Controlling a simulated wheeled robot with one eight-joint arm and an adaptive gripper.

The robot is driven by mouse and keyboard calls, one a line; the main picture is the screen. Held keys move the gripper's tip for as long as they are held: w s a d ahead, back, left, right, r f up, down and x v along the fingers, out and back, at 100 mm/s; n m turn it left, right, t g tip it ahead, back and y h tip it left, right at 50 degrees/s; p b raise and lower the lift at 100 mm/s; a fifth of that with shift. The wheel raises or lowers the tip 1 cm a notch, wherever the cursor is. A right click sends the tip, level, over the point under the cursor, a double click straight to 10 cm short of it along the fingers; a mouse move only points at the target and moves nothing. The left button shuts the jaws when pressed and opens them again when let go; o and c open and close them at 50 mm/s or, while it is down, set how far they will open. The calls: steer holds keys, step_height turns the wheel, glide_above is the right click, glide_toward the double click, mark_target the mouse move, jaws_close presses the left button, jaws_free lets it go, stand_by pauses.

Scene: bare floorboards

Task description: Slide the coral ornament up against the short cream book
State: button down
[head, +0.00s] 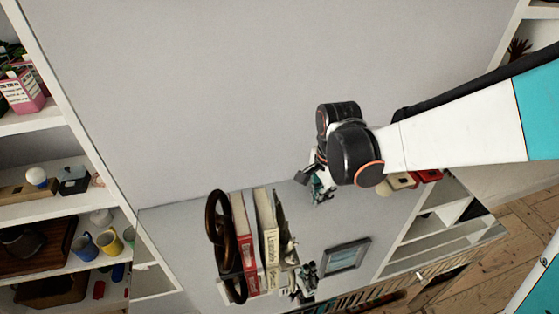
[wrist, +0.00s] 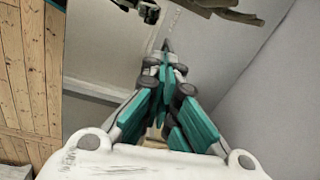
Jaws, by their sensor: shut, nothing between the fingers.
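My gripper (head: 318,188) is shut and empty, above the white surface near the wall. Its teal fingers meet in the wrist view (wrist: 165,70). A cream book (head: 266,235) stands upright in the row left of my gripper, and seems the short one. A jagged grey-brown piece (head: 283,232), probably the coral ornament, is close to the right side of that book; I cannot tell whether they touch. My gripper is apart from both, to their upper right. An olive-grey piece (wrist: 232,13) at the top of the wrist view may be the same ornament, partly cut off.
Left of the cream book stand a red-and-cream book (head: 244,240) and a dark looped ornament (head: 218,225). A small dark-and-teal object (head: 306,280) and a picture frame (head: 346,256) are in front. Red and cream items (head: 427,175) sit behind my arm. Clear surface lies between gripper and frame.

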steer(key=shift+m+g, duration=0.4)
steer(key=shift+m, duration=0.5)
steer(key=f+b, duration=0.1)
steer(key=f, duration=0.3)
steer(key=a+f+b, duration=0.1)
steer(key=f, duration=0.4)
steer(key=w+f+b, duration=0.1)
steer(key=f, duration=0.3)
steer(key=shift+a+f, duration=0.2)
steer(key=shift+a, duration=0.1)
steer(key=a, duration=0.1)
steer(key=s+a+b, duration=0.1)
steer(key=a, duration=0.1)
steer(key=shift+a+r, duration=0.1)
steer(key=shift+r, duration=0.1)
steer(key=shift+s+a, duration=0.1)
steer(key=shift+a, duration=0.2)
steer(key=shift+s+a, duration=0.25)
steer(key=shift+a, duration=0.65)
steer(key=shift+s+a, duration=0.25)
steer(key=shift+a, duration=0.65)
steer(key=shift+d, duration=0.1)
